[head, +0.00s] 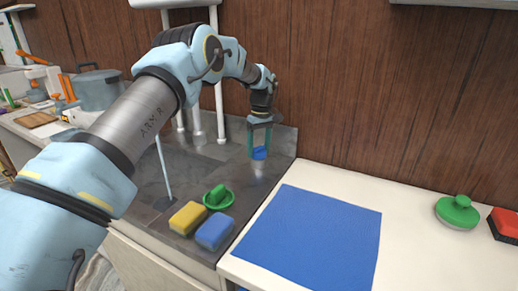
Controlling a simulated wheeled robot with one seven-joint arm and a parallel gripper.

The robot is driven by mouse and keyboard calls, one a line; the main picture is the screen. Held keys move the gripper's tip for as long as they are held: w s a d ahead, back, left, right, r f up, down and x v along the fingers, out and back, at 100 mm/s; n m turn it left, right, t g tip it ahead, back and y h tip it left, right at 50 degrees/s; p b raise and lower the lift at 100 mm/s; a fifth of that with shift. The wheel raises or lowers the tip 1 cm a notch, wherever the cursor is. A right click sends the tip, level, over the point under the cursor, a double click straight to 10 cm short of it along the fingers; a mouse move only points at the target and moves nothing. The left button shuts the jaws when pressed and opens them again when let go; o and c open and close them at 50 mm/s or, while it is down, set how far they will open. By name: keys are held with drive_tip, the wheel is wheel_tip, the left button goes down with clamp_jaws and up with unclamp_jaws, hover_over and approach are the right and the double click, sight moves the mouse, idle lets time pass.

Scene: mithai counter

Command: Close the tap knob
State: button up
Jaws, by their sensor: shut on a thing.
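A small blue knob (259,153) shows at the back right of the grey counter slab, low between my fingertips. I take it as the tap knob; its shape is mostly hidden by the fingers and too small to tell. My gripper (260,148) points down from above, with its two green fingers on either side of the knob, shut on it. Whether the knob stands turned open or closed cannot be told from here.
A yellow sponge (188,217), a blue sponge (214,233) and a green scrubber (219,198) lie near the slab's front edge. A blue mat (315,235) covers the white counter at right. A green-knobbed lid (457,212) and red block (504,223) sit far right. A pot (98,90) stands left.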

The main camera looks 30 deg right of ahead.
sight(261, 146)
drive_tip(key=shift+d, duration=0.1)
drive_tip(key=shift+c, duration=1.2)
drive_tip(key=shift+r+n+b, duration=0.1)
drive_tip(key=shift+n+b, duration=0.25)
drive_tip(key=shift+n, duration=1.45)
drive_tip(key=o, duration=1.3)
drive_tip(key=r, duration=0.3)
drive_tip(key=r+b, duration=0.1)
drive_tip(key=r, duration=0.3)
drive_tip(key=r+b, duration=0.1)
drive_tip(key=r, duration=0.2)
drive_tip(key=shift+w+d+r, duration=0.15)
drive_tip(key=shift+d+r, duration=0.2)
